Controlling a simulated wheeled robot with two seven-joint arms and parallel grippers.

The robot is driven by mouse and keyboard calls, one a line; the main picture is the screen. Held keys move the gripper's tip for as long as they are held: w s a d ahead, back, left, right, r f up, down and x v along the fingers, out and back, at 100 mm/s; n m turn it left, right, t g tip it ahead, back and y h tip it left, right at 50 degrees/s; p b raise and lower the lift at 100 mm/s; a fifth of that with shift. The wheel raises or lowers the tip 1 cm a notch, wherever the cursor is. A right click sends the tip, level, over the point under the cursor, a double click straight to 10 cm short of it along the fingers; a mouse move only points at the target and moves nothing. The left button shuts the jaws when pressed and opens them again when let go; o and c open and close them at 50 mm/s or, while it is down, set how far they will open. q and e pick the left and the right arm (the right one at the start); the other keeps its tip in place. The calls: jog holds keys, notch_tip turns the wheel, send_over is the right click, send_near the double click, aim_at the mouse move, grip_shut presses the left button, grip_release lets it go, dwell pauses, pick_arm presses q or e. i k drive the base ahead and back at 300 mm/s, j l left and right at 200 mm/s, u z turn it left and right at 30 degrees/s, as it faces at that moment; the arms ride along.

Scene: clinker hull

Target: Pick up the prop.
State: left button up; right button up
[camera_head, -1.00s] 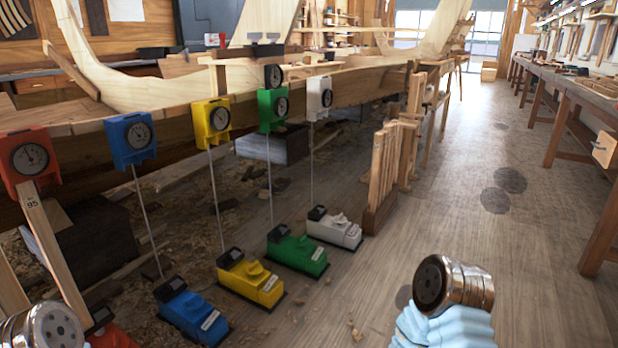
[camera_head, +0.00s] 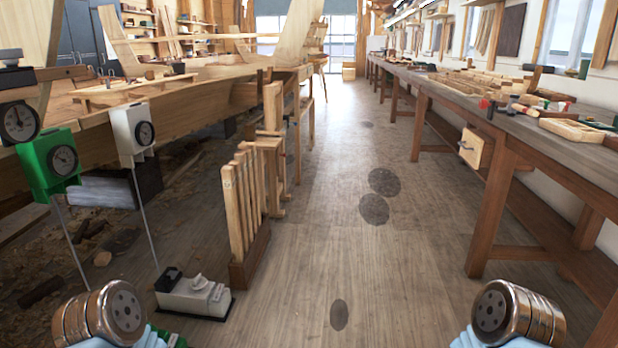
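Several upright light wooden posts (camera_head: 240,208) stand close together in a low brown wooden rack (camera_head: 250,261) left of the aisle. They look like props, but I cannot tell which one is the task's prop. My arms show only as metal-ended links at the bottom left and bottom right corners. Neither gripper's fingers are in view, and no prop is seen held.
A white floor unit (camera_head: 195,296) stands near the rack. A long workbench (camera_head: 480,120) lines the right. The aisle floor is clear.

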aim_at(241, 156)
jog(key=i+l, duration=0.1)
jog(key=i, duration=0.45)
jog(key=i+l, duration=0.1)
jog(key=i, duration=0.4)
jog(key=i+l, duration=0.1)
jog(key=i, duration=0.45)
jog(key=j+u, duration=0.05)
